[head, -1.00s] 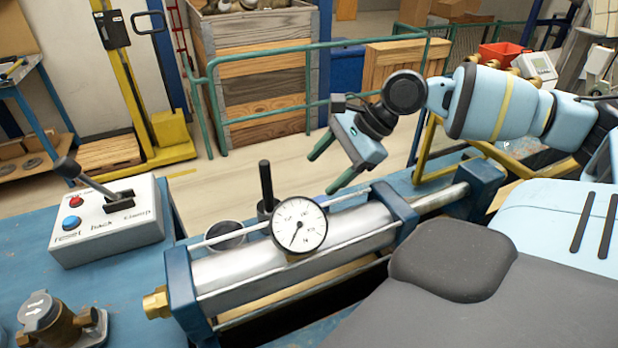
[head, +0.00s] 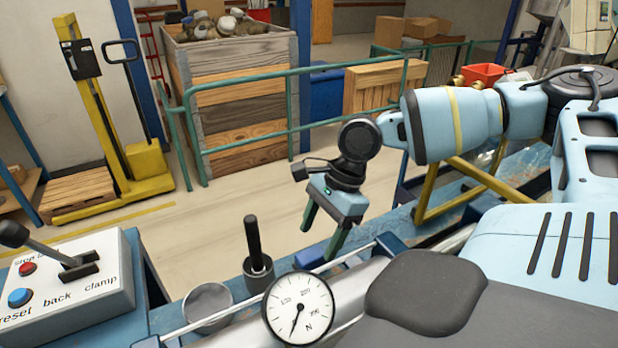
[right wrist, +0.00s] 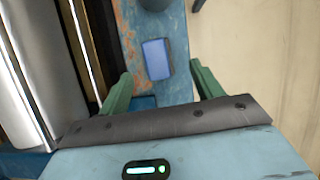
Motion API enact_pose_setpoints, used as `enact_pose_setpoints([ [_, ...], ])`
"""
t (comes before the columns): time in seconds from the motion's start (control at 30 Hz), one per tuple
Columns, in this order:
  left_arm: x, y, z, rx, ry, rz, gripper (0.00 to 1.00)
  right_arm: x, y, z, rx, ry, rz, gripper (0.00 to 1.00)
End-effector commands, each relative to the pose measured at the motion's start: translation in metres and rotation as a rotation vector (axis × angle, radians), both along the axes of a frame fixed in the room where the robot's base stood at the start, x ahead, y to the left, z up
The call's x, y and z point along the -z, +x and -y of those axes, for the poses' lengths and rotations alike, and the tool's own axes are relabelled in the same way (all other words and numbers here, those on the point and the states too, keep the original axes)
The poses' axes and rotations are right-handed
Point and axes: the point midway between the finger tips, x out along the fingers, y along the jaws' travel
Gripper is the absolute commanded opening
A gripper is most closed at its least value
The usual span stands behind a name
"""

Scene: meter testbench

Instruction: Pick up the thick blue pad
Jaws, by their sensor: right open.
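The thick blue pad (right wrist: 157,59) lies on a worn blue bench strip in the right wrist view, just beyond my right gripper and roughly centred between its fingers. In the head view a blue pad (head: 311,256) shows on the bench beside the cylinder, below the gripper. My right gripper (head: 321,238) is open and empty, its green fingers pointing down above the bench. In the right wrist view the fingers (right wrist: 163,84) stand apart, on either side of the pad's line. My left gripper is not in view.
A black upright handle (head: 254,242) and a round grey cup (head: 208,306) stand left of the pad. The pressure gauge (head: 297,307) and the metal cylinder (right wrist: 28,75) lie close by. A lever box (head: 75,285) sits at left. Open floor lies behind the bench.

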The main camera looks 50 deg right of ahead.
Motion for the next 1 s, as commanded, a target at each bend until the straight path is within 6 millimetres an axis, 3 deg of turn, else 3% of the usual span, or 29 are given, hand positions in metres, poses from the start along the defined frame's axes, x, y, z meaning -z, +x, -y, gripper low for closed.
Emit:
enact_pose_setpoints([
  [0.23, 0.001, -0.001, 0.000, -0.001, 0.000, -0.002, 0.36, 0.009, -0.001, -0.004, -0.002, -0.001, -0.002, 0.65],
  [0.53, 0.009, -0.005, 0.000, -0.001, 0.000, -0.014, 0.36, 0.045, -0.001, -0.017, -0.001, -0.002, -0.003, 0.65],
  [0.87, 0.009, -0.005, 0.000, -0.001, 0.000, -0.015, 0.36, 0.049, 0.001, -0.020, 0.001, 0.000, 0.004, 0.65],
  [1.0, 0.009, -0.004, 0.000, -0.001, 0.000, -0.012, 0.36, 0.049, 0.001, -0.020, 0.001, 0.000, 0.004, 0.51],
])
